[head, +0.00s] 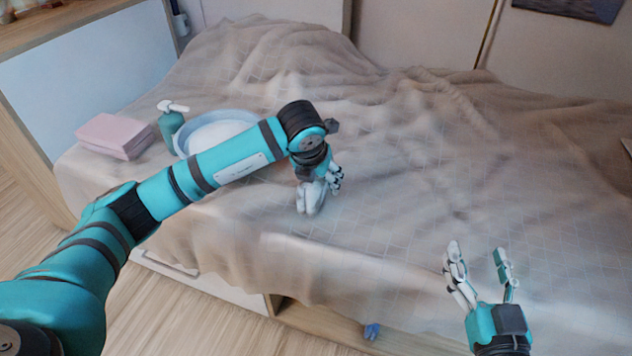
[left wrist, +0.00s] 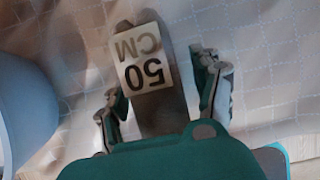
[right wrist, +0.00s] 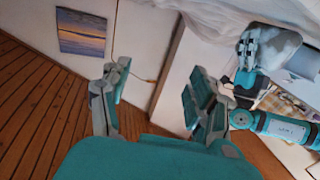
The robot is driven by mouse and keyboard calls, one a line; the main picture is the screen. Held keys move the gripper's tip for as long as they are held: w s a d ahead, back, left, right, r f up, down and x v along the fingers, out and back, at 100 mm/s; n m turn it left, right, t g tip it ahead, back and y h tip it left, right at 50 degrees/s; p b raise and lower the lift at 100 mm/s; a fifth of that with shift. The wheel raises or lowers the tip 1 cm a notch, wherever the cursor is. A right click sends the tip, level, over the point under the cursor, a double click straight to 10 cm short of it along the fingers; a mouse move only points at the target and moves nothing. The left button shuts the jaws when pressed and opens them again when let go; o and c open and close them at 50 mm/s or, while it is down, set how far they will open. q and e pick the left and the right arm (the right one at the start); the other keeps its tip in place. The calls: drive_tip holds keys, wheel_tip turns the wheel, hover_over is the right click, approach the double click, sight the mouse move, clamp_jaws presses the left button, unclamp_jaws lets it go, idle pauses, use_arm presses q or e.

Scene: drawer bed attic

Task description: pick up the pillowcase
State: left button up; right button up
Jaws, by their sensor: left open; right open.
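I cannot tell for sure which thing is the pillowcase. A flat pink folded-looking item (head: 115,136) lies at the bed's left corner, apart from both grippers. My left gripper (head: 322,190) is open, pointing down low over the middle of the bed. In the left wrist view a grey-brown strip with a white "50 CM" label (left wrist: 145,63) lies between its fingers (left wrist: 162,92).
A rumpled beige cover (head: 440,160) spreads over the bed. A pale blue basin (head: 215,122) and a teal pump bottle (head: 171,123) stand beside the pink item, behind my left arm. A small blue thing (head: 372,331) is at the opening below the bed. The bed's right side is clear.

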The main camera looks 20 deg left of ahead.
use_arm(q)
drive_tip(key=shift+f, duration=0.15)
use_arm(e)
drive_tip(key=shift+a+r+t+y, duration=0.1)
drive_tip(key=shift+r+t+y, duration=0.2)
drive_tip(key=shift+r, duration=0.3)
idle(0.3)
use_arm(q)
clamp_jaws()
idle(0.4)
